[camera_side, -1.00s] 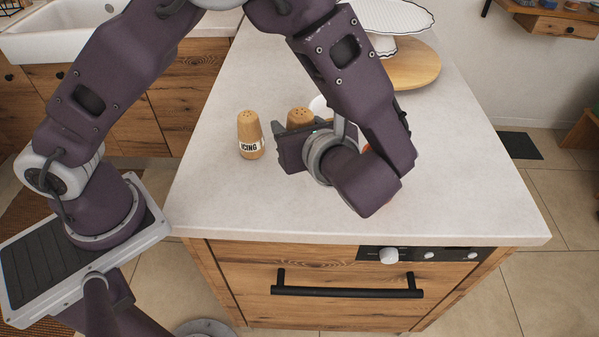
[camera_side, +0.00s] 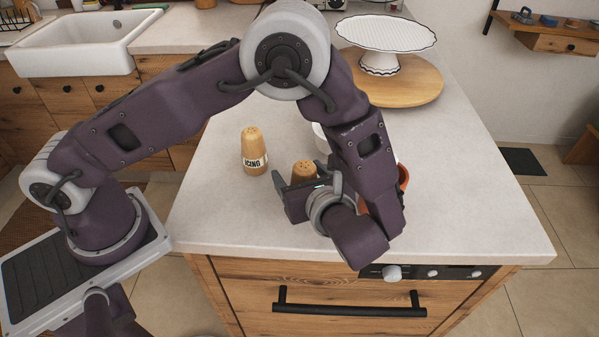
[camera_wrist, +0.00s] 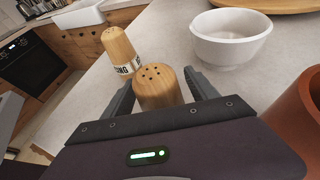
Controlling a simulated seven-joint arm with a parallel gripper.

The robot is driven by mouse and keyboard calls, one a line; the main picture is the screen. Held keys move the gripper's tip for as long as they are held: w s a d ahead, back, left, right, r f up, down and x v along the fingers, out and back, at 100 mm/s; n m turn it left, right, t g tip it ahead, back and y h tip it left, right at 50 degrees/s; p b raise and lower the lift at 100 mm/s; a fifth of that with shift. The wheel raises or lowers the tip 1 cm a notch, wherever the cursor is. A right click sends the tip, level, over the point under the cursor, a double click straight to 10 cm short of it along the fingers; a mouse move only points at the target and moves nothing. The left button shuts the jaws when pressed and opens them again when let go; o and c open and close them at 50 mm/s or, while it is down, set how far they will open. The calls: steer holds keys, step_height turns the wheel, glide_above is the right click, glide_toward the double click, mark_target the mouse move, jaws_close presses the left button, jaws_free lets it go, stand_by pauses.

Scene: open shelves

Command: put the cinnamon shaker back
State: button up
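A wooden shaker (camera_side: 304,172) with holes in its top stands on the counter in front of my gripper. It also shows in the wrist view (camera_wrist: 158,86). Its label is hidden, so I cannot read whether it says cinnamon. My gripper (camera_side: 304,178) is low at the counter, with its fingers on either side of this shaker. The side view shows a gap between the left finger and the shaker, so the gripper looks open around it. A similar shaker labelled ICING (camera_side: 254,150) stands upright to the left and farther back, apart from my gripper; it also shows in the wrist view (camera_wrist: 121,50).
A white bowl (camera_wrist: 231,38) stands behind the shaker, to the right. A terracotta pot (camera_wrist: 301,112) is close to my gripper's right side. A white cake stand (camera_side: 385,35) rests on a round wooden board (camera_side: 412,85) farther back.

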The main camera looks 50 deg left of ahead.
steer(key=shift+s+d+r, duration=0.1)
steer(key=shift+d+r, duration=0.15)
steer(key=shift+d, duration=0.1)
steer(key=v, duration=1.1)
steer(key=s+a+r+n+g+h, duration=0.5)
steer(key=a+r+n+h, duration=0.1)
steer(key=a+r+n, duration=0.5)
steer(key=s+a+r+n+t+h, duration=0.2)
steer(key=s+n+h, duration=0.1)
steer(key=s+n, duration=0.1)
steer(key=s+a+r+n+t+h, duration=0.1)
steer(key=s+a+n+t+h, duration=0.1)
steer(key=n, duration=0.5)
steer(key=shift+s+r+t+h, duration=0.4)
steer(key=shift+s+t+h, duration=0.3)
steer(key=shift+s, duration=0.7)
